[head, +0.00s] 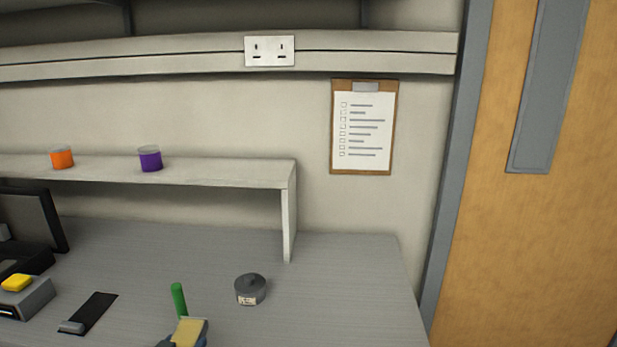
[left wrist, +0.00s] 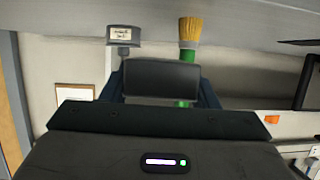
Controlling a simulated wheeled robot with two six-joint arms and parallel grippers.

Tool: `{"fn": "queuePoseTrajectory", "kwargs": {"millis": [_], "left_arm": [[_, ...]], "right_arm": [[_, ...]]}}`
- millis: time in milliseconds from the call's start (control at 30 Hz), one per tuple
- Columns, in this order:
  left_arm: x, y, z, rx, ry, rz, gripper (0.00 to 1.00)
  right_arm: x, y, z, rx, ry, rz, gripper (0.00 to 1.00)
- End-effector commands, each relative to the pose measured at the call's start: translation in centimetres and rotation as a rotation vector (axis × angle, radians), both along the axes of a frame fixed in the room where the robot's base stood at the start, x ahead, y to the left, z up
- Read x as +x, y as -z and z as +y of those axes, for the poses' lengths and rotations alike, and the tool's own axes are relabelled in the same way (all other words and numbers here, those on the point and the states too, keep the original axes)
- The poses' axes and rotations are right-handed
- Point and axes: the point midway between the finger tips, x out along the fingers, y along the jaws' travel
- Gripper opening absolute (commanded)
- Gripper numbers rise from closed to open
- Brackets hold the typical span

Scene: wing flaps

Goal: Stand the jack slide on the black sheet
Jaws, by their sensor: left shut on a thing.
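The black sheet (head: 97,307) lies on the grey desk at the lower left of the head view, with a small grey block (head: 71,327) on its near end. My left gripper (head: 187,340) is at the bottom edge of the head view, right of the sheet. In the left wrist view, which looks upside down, its blue fingers are shut on a dark grey block (left wrist: 160,78). I take this block to be the jack slide; its far side is hidden. My right gripper is not in view.
A brush with a green handle (head: 179,297) and yellow bristles (left wrist: 189,31) stands close beyond my left gripper. A grey pot (head: 250,290) stands to its right. A grey box (head: 32,298) with a yellow piece is left of the sheet. A shelf (head: 220,173) spans the back.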

Motion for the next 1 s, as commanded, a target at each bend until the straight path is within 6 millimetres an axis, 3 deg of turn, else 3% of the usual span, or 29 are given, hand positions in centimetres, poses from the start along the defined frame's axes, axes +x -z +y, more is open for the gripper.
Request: {"fn": "queuePoseTrajectory", "kwargs": {"millis": [200, 400, 1000], "left_arm": [[-0.1, -1.6, -3.4, -0.013, -0.022, 0.000, 0.01], [-0.4, -2.3, -4.9, -0.012, -0.033, 0.011, 0.01], [-0.4, -2.6, -5.4, -0.010, -0.036, 0.015, 0.01]], "right_arm": [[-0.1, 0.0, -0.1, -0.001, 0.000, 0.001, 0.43], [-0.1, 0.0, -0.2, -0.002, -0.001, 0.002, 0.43], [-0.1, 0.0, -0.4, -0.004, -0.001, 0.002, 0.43]]}}
